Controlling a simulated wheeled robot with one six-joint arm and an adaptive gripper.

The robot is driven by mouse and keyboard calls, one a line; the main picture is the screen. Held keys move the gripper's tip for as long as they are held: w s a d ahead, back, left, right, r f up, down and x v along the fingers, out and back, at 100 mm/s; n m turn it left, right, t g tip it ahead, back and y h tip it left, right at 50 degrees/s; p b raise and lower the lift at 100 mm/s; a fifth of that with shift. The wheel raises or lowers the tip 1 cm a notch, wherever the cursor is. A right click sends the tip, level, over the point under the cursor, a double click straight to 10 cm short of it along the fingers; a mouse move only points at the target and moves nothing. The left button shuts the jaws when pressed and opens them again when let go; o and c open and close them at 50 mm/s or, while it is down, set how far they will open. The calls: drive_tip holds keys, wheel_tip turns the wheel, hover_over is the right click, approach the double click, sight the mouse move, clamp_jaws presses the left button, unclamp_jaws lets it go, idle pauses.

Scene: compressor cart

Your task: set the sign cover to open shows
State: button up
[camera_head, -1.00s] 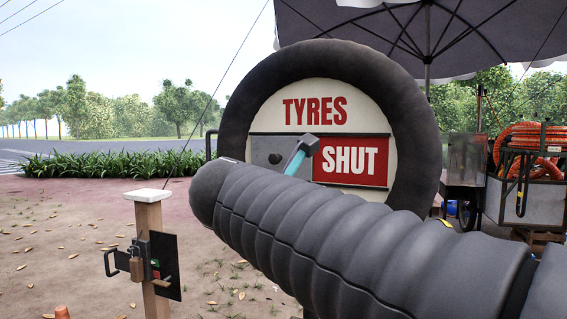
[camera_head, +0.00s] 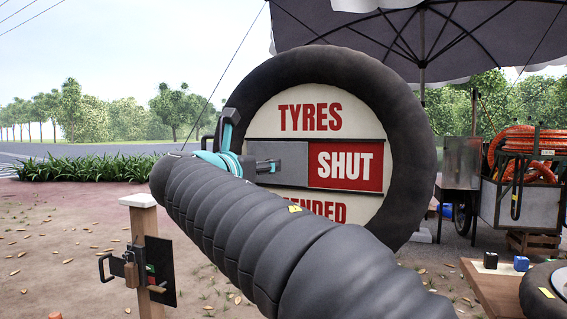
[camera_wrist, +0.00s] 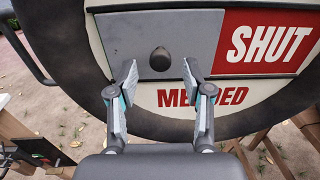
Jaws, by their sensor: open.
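The tyre-framed sign (camera_head: 310,210) reads TYRES above and shows part of MENDED below. Its grey cover (camera_head: 290,155) fills the left half of the middle slot, and the red SHUT panel (camera_head: 345,165) shows on the right. The wrist view shows the cover (camera_wrist: 205,30) with a dark round knob (camera_wrist: 160,59). My gripper (camera_wrist: 159,75) is open, one finger on each side below the knob, with the knob in line with the gap. No contact is visible. In the head view my gripper (camera_head: 250,143) is partly hidden by my arm at the sign's left side.
A post with a padlocked latch (camera_head: 130,270) stands at lower left. A cart with orange hose (camera_head: 525,150) is at right under an umbrella (camera_head: 400,35). Open ground lies left.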

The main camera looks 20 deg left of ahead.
drive_tip(key=shift+w+d, duration=0.2)
drive_tip(key=shift+w, duration=0.9)
drive_tip(key=shift+w+d, duration=0.15)
drive_tip(key=shift+w, duration=0.9)
clamp_jaws()
